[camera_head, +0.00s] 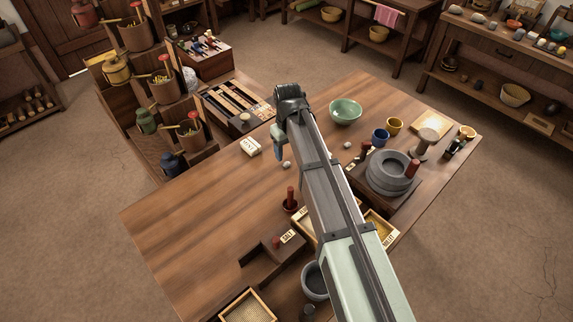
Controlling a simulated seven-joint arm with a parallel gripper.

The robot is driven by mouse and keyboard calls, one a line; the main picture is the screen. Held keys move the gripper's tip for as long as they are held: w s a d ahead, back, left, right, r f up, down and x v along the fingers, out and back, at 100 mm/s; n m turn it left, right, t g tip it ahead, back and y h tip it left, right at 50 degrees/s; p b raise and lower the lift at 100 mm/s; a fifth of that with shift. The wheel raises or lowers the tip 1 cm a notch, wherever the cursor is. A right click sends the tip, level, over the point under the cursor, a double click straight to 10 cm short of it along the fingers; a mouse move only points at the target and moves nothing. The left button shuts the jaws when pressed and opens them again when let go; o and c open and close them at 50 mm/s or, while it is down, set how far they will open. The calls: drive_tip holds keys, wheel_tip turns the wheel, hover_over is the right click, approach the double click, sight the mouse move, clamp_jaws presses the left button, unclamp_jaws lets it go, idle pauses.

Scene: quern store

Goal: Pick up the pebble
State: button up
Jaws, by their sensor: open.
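A small pale grey pebble (286,164) lies on the wooden table (190,215), just left of my arm. A second small grey pebble-like lump (347,145) lies right of my arm, below the green bowl. I cannot tell which one the task means. My gripper (279,154) points down at the far end of my arm, slightly above and left of the first pebble in the picture. It is open; I see nothing held in it. The fingertips are small and partly hidden, so their height above the table is unclear.
A white labelled block (251,147) lies left of my gripper. A red-handled tool (290,199) stands nearer. The table's left part is clear.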

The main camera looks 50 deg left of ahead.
sight(286, 163)
drive_tip(key=shift+s+a+f, duration=0.15)
drive_tip(key=shift+f, duration=2.55)
drive_tip(key=c, duration=1.1)
drive_tip(key=shift+r, duration=0.15)
wheel_tip(286, 163, up, 10)
